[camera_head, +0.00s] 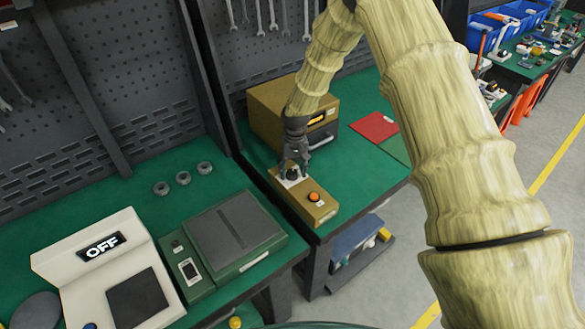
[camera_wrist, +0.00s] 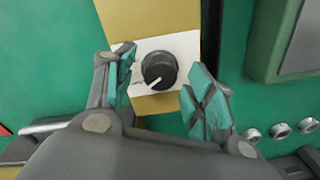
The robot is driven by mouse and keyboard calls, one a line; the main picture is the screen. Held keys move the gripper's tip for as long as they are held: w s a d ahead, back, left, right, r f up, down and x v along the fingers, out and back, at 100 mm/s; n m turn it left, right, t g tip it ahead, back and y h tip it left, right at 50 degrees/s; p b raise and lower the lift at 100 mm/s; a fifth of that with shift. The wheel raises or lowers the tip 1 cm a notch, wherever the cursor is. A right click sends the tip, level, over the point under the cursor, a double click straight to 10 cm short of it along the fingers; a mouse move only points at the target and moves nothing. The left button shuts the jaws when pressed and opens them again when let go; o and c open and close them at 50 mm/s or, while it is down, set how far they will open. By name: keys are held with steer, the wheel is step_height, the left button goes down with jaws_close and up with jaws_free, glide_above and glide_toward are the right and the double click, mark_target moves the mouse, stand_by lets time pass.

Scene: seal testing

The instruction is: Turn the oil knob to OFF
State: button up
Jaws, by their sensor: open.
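The oil knob (camera_wrist: 159,70) is a round black knob with a white pointer line, on a white plate (camera_wrist: 186,45) in the wrist view. The line points to the lower left there. In the head view the plate sits on a tan control box (camera_head: 314,208) that also has an orange button (camera_head: 314,196). My gripper (camera_head: 293,170) is over the knob in the head view and hides most of it. In the wrist view my gripper (camera_wrist: 163,95) is open, with one finger on each side of the knob and a gap to both. The plate's lettering is not readable.
A white device (camera_head: 110,265) with an OFF display stands at the lower left. A green scale-like device (camera_head: 235,235) and several metal rings (camera_head: 183,178) are on the left bench. A tan case (camera_head: 270,108) stands behind the control box. Red and green sheets (camera_head: 376,126) lie right.

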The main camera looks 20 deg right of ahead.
steer(key=shift+f, duration=0.15)
steer(key=c, duration=1)
steer(key=shift+n, duration=0.3)
steer(key=n+b, duration=0.3)
steer(key=n, duration=0.1)
steer(key=shift+f+n, duration=0.1)
steer(key=shift+n, duration=0.2)
steer(key=n+b, duration=0.1)
steer(key=n, duration=0.2)
steer(key=shift+n+b, duration=0.35)
steer(key=shift+n, duration=1.55)
